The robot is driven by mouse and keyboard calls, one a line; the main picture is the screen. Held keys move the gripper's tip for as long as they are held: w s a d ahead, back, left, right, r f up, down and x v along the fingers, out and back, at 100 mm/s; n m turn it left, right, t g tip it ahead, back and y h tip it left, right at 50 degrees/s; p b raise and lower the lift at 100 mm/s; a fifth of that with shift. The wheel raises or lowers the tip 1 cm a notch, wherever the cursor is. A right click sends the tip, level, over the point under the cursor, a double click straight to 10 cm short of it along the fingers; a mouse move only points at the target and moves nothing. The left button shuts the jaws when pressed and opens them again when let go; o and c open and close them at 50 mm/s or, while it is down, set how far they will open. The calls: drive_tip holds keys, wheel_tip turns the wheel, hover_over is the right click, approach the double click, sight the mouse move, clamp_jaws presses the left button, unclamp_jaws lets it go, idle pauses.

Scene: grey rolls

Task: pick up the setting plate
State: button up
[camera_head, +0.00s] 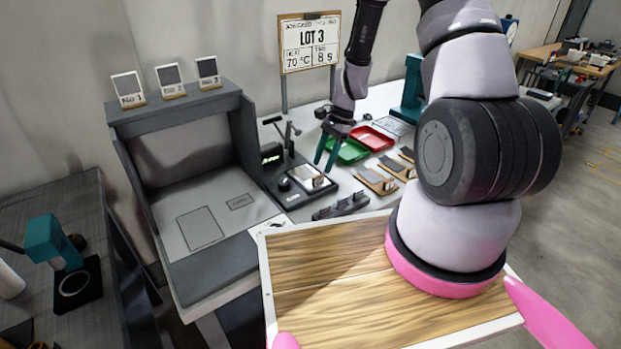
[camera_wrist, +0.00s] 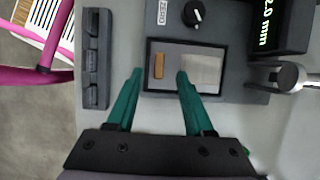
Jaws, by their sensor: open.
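A flat silver-grey plate (camera_wrist: 202,68) with an upright tan tab (camera_wrist: 158,66) lies in the dark-framed bed of a gauge in the wrist view. I take it to be the setting plate, but no label on it is readable. In the head view the plate (camera_head: 303,173) sits on the dark gauge base (camera_head: 283,190). My gripper (camera_wrist: 160,75) has teal fingers, open and empty. In the wrist view its tips lie to either side of the tan tab, with the right tip over part of the plate. In the head view my gripper (camera_head: 324,164) is near the plate; the height gap is unclear.
The gauge has a knob (camera_wrist: 193,13) and a lit display (camera_wrist: 266,22) reading 2.0 mm. A dark slotted rack (camera_head: 341,205) stands in front. Green (camera_head: 348,152) and red (camera_head: 372,138) trays and several tan-tabbed pieces (camera_head: 376,181) lie close by. A wooden-topped tray (camera_head: 330,275) is nearest me.

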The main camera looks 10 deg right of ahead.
sight(318, 175)
drive_tip(key=shift+x, duration=2.7)
drive_tip(key=shift+s, duration=0.1)
clamp_jaws()
